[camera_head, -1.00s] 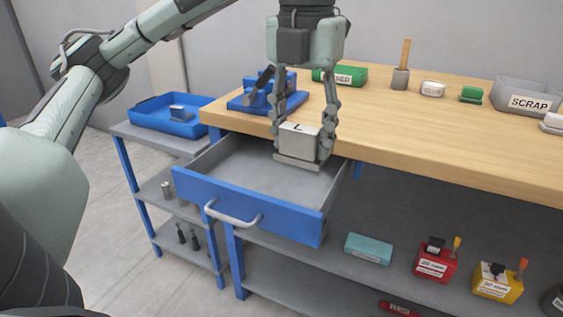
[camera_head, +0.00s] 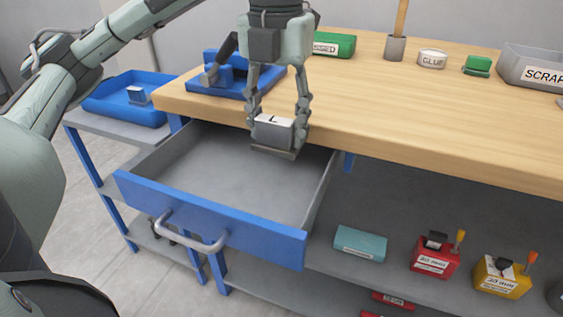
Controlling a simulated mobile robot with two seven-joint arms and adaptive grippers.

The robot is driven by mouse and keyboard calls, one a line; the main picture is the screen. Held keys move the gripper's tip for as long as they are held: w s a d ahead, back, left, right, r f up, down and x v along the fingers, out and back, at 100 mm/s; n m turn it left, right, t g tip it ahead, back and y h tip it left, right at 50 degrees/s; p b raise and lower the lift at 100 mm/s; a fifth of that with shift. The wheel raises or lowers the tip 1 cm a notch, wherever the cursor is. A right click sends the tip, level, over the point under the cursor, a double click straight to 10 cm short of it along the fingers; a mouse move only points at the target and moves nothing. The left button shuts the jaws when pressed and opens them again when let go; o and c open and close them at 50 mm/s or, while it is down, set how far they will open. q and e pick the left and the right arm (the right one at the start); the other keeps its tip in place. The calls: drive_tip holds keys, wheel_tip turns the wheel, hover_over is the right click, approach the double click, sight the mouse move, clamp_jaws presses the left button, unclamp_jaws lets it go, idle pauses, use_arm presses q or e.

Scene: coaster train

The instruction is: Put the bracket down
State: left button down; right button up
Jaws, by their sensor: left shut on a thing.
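The bracket (camera_head: 272,134) is a grey block with a white top marked "L" and a thin flat base plate. My left gripper (camera_head: 277,127) points down and is shut on it, with one finger on each side. The bracket is upright, in front of the workbench (camera_head: 420,125) edge and over the back right part of the open drawer (camera_head: 215,185). I see no contact between the bracket and the drawer floor. The drawer has a blue front and a grey, empty-looking inside. My right gripper is not in view.
A blue fixture (camera_head: 232,80) stands on the bench's left end. A blue tray (camera_head: 125,103) holding a small part is on the left shelf. A green box (camera_head: 334,45), glue tub (camera_head: 432,58) and scrap bin (camera_head: 540,72) stand farther back. The bench middle is clear.

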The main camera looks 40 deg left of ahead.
use_arm(q)
wheel_tip(320, 180, down, 7)
drive_tip(key=shift+w+f+b, duration=0.1)
drive_tip(key=shift+b, duration=0.5)
drive_tip(key=shift+w+a, duration=0.1)
drive_tip(key=shift+w, duration=0.25)
drive_tip(key=w, duration=0.3)
drive_tip(key=shift+w+a+f, duration=0.1)
drive_tip(key=shift+a+f, duration=0.15)
drive_tip(key=shift+a, duration=0.15)
drive_tip(key=shift+f, duration=0.35)
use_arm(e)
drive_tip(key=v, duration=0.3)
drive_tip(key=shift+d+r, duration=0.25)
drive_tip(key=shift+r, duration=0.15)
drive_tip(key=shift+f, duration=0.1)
use_arm(q)
drive_tip(key=shift+f, duration=0.15)
drive_tip(key=c, duration=0.7)
unclamp_jaws()
drive_tip(key=shift+c, duration=0.2)
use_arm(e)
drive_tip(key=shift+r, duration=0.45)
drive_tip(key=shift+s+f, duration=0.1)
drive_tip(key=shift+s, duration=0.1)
